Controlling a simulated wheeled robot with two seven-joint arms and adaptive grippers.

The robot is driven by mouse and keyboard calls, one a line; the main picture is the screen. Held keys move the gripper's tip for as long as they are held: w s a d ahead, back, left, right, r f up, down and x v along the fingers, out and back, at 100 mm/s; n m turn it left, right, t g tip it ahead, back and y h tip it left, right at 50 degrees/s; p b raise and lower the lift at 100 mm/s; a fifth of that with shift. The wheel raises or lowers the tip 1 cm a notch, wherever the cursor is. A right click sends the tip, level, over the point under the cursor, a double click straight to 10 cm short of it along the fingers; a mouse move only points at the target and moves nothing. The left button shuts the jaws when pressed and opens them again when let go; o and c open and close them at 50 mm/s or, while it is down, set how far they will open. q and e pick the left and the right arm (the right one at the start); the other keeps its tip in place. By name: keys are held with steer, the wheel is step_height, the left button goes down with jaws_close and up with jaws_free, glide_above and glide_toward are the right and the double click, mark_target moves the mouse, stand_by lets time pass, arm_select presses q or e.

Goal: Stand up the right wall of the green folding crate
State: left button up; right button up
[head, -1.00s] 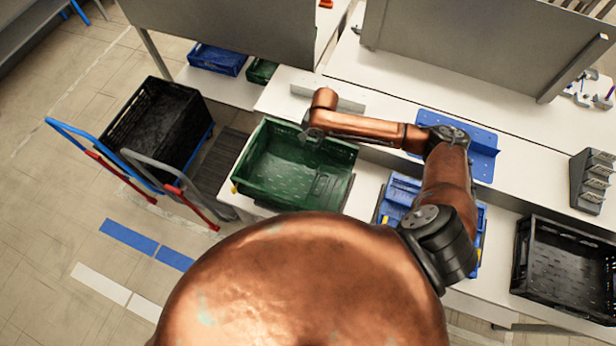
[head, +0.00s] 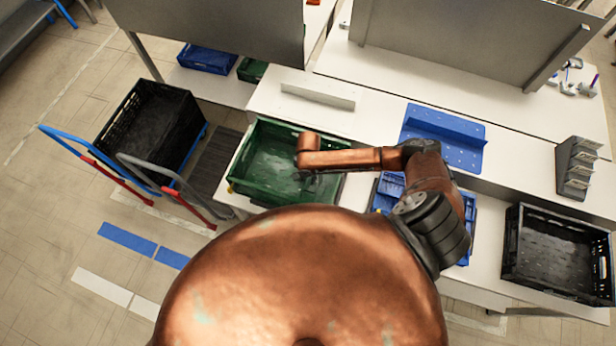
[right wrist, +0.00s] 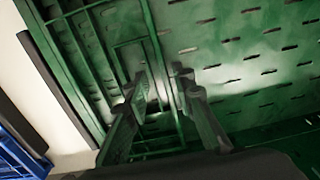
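The green folding crate (head: 254,190) stands on the white table, left of centre in the head view. Its left, back and front sides show as raised. My right arm reaches over its right part, so the right wall is partly hidden in the head view. In the right wrist view, a ribbed green panel (right wrist: 85,55) with a handle-like frame fills the left, beside the slotted green surface (right wrist: 245,60). I cannot tell the right wall's exact tilt. My right gripper (head: 308,187) points down inside the crate. Its fingers (right wrist: 162,88) are apart with nothing between them. My left gripper is out of view.
A blue crate (head: 388,190) is right of the green one, partly behind my arm. A blue perforated tray (head: 445,135) and a white bracket (head: 318,95) lie behind. A black crate (head: 555,245) stands far right, another (head: 150,125) on a cart at left.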

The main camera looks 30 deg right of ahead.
steer(key=shift+c, duration=0.7)
jaws_close()
